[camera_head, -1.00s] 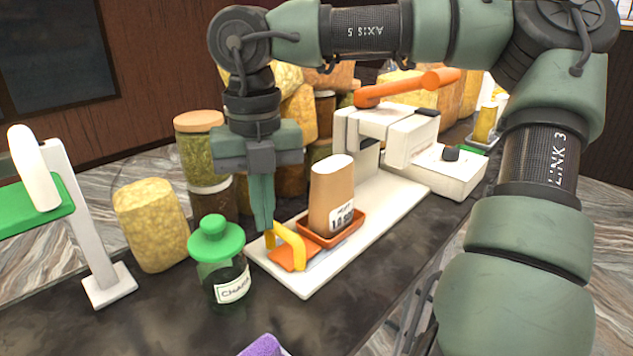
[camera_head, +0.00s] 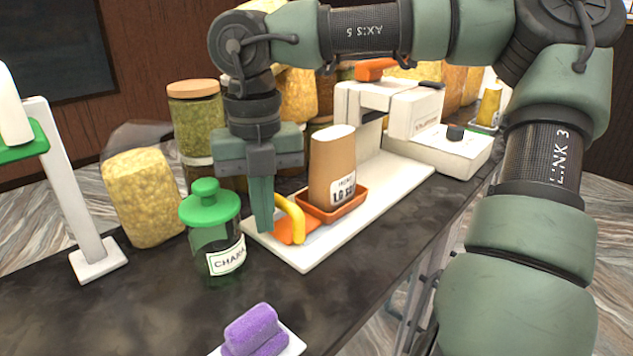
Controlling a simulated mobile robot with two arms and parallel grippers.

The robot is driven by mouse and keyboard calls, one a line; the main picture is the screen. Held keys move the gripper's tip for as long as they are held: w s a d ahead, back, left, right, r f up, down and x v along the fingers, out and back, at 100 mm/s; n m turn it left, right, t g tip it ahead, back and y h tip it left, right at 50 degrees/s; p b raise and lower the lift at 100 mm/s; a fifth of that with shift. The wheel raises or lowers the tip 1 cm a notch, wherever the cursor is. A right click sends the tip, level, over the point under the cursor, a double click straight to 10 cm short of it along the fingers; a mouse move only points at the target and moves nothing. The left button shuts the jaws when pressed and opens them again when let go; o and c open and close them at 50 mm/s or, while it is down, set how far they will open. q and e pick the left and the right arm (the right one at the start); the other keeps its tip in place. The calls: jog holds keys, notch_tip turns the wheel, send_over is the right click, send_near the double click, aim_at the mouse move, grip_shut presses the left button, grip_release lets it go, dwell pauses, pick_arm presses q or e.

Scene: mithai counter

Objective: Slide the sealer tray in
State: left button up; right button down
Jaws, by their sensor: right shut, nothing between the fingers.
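The orange sealer tray (camera_head: 335,211) lies on the white base (camera_head: 352,222) of the sealer (camera_head: 402,118). A brown pouch (camera_head: 333,170) with a white label stands upright in it. A yellow handle (camera_head: 290,217) rises from the tray's near left end. My right gripper (camera_head: 262,228) is shut and empty, pointing down at the left side of the yellow handle. I cannot tell whether its fingertips touch the handle. My left gripper is not in view.
A green-lidded jar (camera_head: 212,232) stands just left of the base. A bag of yellow snacks (camera_head: 143,197) and tall jars (camera_head: 198,125) stand behind it. Purple folded cloths (camera_head: 252,332) lie at the front. The counter (camera_head: 130,310) is clear at front left.

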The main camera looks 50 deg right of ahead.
aim_at(338, 131)
jog(key=shift+s+d, duration=0.25)
jog(key=shift+d, duration=1.65)
jog(key=shift+s+d, duration=0.2)
jog(key=shift+d, duration=1.7)
jog(key=shift+s+d, duration=0.25)
jog(key=shift+d, duration=1.65)
jog(key=shift+s+d+p, duration=0.2)
jog(key=shift+d+p, duration=0.05)
jog(key=shift+d, duration=1.7)
jog(key=shift+s+d+p, duration=0.2)
jog(key=shift+d+p, duration=0.05)
jog(key=shift+d, duration=1.7)
jog(key=shift+w+a+r, duration=0.1)
jog(key=shift+w+a, duration=0.1)
jog(key=shift+a, duration=1.35)
notch_tip(338, 131, up, 9)
jog(key=p, duration=0.7)
